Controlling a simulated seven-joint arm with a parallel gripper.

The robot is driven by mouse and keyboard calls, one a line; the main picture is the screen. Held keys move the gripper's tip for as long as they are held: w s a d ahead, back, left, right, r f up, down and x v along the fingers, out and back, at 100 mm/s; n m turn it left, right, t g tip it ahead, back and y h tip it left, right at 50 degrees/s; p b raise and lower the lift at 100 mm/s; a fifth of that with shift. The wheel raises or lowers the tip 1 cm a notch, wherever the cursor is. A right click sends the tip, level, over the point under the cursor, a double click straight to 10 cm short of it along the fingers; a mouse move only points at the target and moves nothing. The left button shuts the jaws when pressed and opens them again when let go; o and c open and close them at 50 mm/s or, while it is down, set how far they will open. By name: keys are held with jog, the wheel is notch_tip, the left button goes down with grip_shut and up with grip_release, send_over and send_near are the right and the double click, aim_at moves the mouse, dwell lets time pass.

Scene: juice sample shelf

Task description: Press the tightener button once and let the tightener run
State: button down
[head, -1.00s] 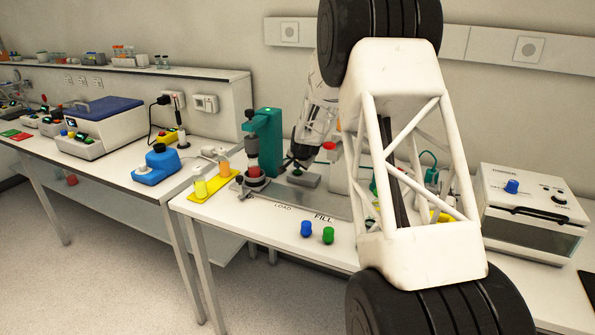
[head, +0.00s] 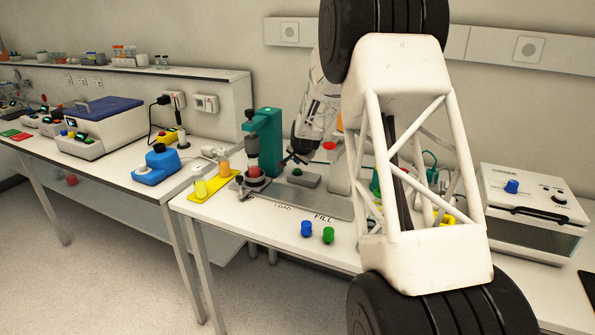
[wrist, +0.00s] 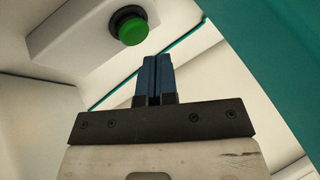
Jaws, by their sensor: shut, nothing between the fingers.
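The green button (head: 297,172) sits on a grey box (head: 308,180) just right of the tightener. My gripper (head: 292,158) is above the button, apart from it. In the wrist view my fingers (wrist: 155,78) are shut with nothing between them, and the green button (wrist: 132,30) shows beyond their tips.
A yellow tray (head: 212,192) with juice samples is left of the tightener. A white machine (head: 530,205) stands at right. My arm hides the bench's middle.

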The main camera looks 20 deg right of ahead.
aim_at(298, 170)
jog(key=shift+r, duration=2.25)
jog(key=shift+r, duration=0.1)
jog(key=shift+s+a+r, duration=0.15)
jog(key=shift+s+a, duration=0.05)
jog(key=shift+s, duration=0.05)
jog(key=s+a+r+n+g, duration=0.15)
jog(key=s+a+r, duration=0.25)
jog(key=s, duration=0.6)
jog(key=s+a+r+n+y, duration=0.15)
jog(key=s+a+r, duration=0.3)
jog(key=s, duration=0.55)
jog(key=s+a+r+n+g, duration=0.15)
jog(key=s+a+r, duration=0.3)
jog(key=s, duration=0.55)
jog(key=s+a+f+n, duration=0.1)
jog(key=s+a+n, duration=0.1)
jog(key=s, duration=0.9)
jog(key=s+a+f+n+g, duration=0.1)
jog(key=s+a+n, duration=0.1)
jog(key=s, duration=0.9)
jog(key=s+a+f+n, duration=0.1)
jog(key=s+a+n, duration=0.1)
jog(key=s, duration=1)
jog(key=shift+a+f+g, duration=0.25)
jog(key=shift+f+g, duration=0.1)
jog(key=shift+g, duration=0.05)
jog(key=shift+w+h, duration=0.1)
jog(key=shift+h, duration=0.15)
